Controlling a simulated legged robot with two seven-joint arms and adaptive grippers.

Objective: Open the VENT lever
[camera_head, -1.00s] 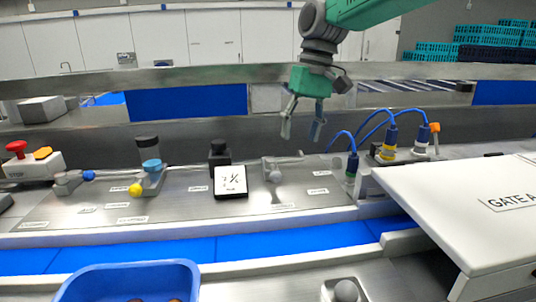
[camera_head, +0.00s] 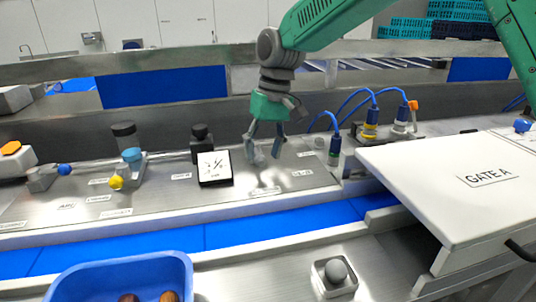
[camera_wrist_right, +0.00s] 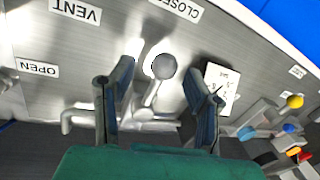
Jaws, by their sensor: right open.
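The VENT lever shows in the right wrist view as a short metal arm with a grey ball knob (camera_wrist_right: 164,66). The knob lies nearer the CLOSED label (camera_wrist_right: 175,5) than the OPEN label (camera_wrist_right: 38,68); the VENT label (camera_wrist_right: 76,11) is between those two. My right gripper (camera_wrist_right: 155,85) is open, its fingers on either side of the lever, and I see no clear contact. In the head view my right gripper (camera_head: 265,158) is low over the metal panel and hides most of the lever. My left gripper is out of view.
A black-framed card (camera_head: 215,167) stands close left of my right gripper. Blue-cabled connectors (camera_head: 370,120) and the white GATE A cover (camera_head: 440,190) are to the right. A blue belt (camera_head: 170,243) and a blue bin (camera_head: 125,265) lie in front.

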